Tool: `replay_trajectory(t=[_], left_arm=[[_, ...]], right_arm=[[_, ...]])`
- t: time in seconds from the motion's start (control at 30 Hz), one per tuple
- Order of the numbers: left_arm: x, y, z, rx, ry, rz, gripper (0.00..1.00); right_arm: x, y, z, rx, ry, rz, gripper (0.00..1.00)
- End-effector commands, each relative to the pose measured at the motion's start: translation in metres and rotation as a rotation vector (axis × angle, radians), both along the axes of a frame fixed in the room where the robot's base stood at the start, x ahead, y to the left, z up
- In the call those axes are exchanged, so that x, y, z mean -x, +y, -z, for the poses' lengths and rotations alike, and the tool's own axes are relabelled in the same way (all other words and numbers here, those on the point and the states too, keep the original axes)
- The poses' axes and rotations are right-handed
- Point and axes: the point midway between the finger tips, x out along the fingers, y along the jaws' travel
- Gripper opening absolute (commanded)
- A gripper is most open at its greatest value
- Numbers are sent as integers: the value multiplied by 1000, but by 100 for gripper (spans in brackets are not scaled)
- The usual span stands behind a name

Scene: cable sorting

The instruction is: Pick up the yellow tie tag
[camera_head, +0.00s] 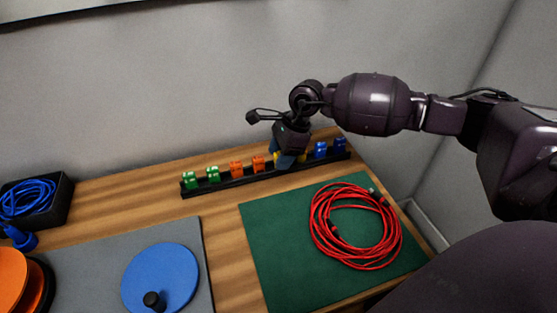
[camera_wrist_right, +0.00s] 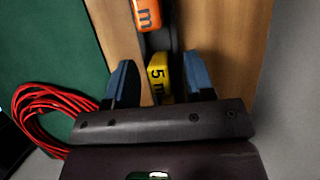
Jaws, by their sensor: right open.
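A yellow tie tag (camera_wrist_right: 158,74) marked "5 m" sits in the black rack (camera_head: 232,181) at the back of the table. In the right wrist view it lies between the two blue fingertips of my right gripper (camera_wrist_right: 157,80), with gaps on both sides. In the head view my right gripper (camera_head: 285,157) hangs over the rack and hides most of the yellow tag (camera_head: 277,156). The gripper is open and points down at the rack. My left gripper is in neither view.
Green (camera_head: 213,174), orange (camera_head: 259,164) and blue (camera_head: 321,150) tags share the rack beside the yellow one. A coiled red cable (camera_head: 318,214) lies on a green mat (camera_head: 268,260) in front. A blue disc (camera_head: 160,270) rests on a grey mat (camera_head: 85,265). A black bin (camera_head: 63,197) holds blue cable.

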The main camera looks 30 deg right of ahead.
Motion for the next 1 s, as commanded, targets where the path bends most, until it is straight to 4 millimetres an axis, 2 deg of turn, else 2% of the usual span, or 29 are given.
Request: replay_trajectory(t=[0.23, 0.5, 0.57, 0.83, 1.0], left_arm=[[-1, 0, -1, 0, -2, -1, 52], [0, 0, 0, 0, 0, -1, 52], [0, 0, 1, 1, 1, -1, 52], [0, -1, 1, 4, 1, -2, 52], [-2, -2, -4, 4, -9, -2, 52]], right_arm=[[-1, 1, 1, 0, -3, 1, 49], [-1, 1, 1, -1, -2, 1, 8], [-1, 1, 1, -1, -2, 1, 0], [-1, 1, 0, 0, -3, 1, 0], [-1, 1, -17, -1, -8, 1, 0]])
